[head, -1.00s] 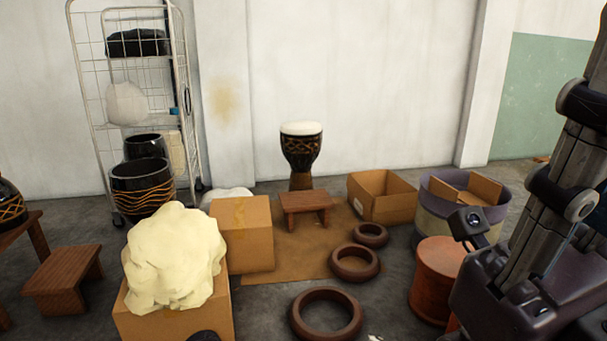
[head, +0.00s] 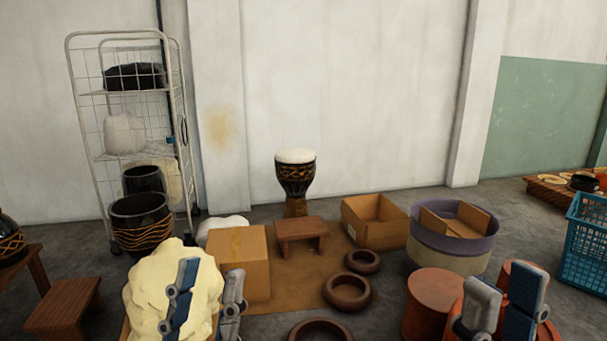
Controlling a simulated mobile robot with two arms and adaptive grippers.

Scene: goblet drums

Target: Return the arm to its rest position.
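My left gripper (head: 210,275) is at the bottom left of the head view. Its two fingers point up and stand apart, with nothing seen between them but the cream lump and box behind. My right gripper (head: 505,280) is at the bottom right, fingers also up and apart, with no held thing visible. It shows in front of reddish-brown drum-like cylinders (head: 430,303). The lower parts of both grippers and both arms are below the picture's edge.
A cream lump (head: 147,290) lies behind my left gripper. A cardboard box (head: 238,262), a small stool (head: 301,229), brown rings (head: 346,292) and a goblet drum (head: 296,180) stand beyond. A blue crate (head: 585,250) is at the right.

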